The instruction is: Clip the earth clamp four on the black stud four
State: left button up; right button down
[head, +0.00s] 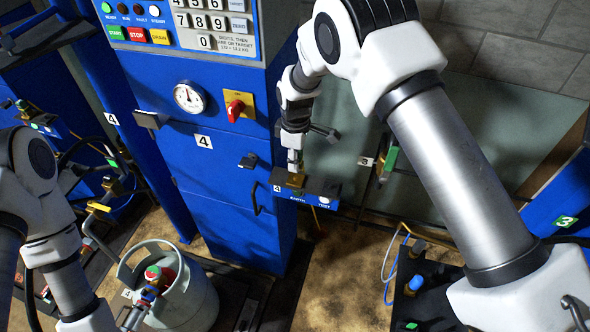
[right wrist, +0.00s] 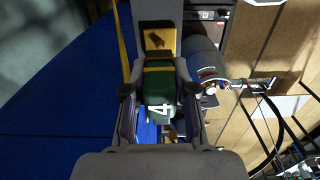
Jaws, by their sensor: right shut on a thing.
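The earth clamp four (right wrist: 160,88), green with a yellow band and a white 4, sits between the fingers of my right gripper (right wrist: 160,112) in the right wrist view. A brass plate (right wrist: 166,36) with a dark mark lies beyond the clamp's tip; I cannot tell whether the clamp touches the black stud four, which is not clearly visible.
The blue scale cabinet (head: 225,180) with gauge and red knob stands behind the box. A grey gas cylinder (head: 190,300) stands below left. A dark-based valve set with hoses (head: 415,285) stands low right.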

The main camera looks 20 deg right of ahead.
jog(key=shift+r, duration=0.45)
jog(key=shift+d+f, duration=0.1)
jog(key=shift+f, duration=0.05)
jog(key=s+d, duration=0.1)
jog(key=s+d+f, duration=0.1)
jog(key=shift+s+d+p, duration=0.15)
jog(key=shift+d+p, duration=0.15)
jog(key=shift+d, duration=0.1)
jog(key=s+d, duration=0.1)
jog(key=s+d+r, duration=0.1)
jog(key=d, duration=0.1)
jog(key=s+d, duration=0.1)
jog(key=d, duration=0.1)
jog(key=shift+s+r, duration=0.25)
jog(key=shift+s, duration=0.1)
jog(key=shift+w+d+r, duration=0.1)
jog(key=shift+d+r, duration=0.15)
jog(key=shift+r, duration=0.15)
jog(key=shift+w+a, duration=0.15)
jog(key=shift+a, duration=0.05)
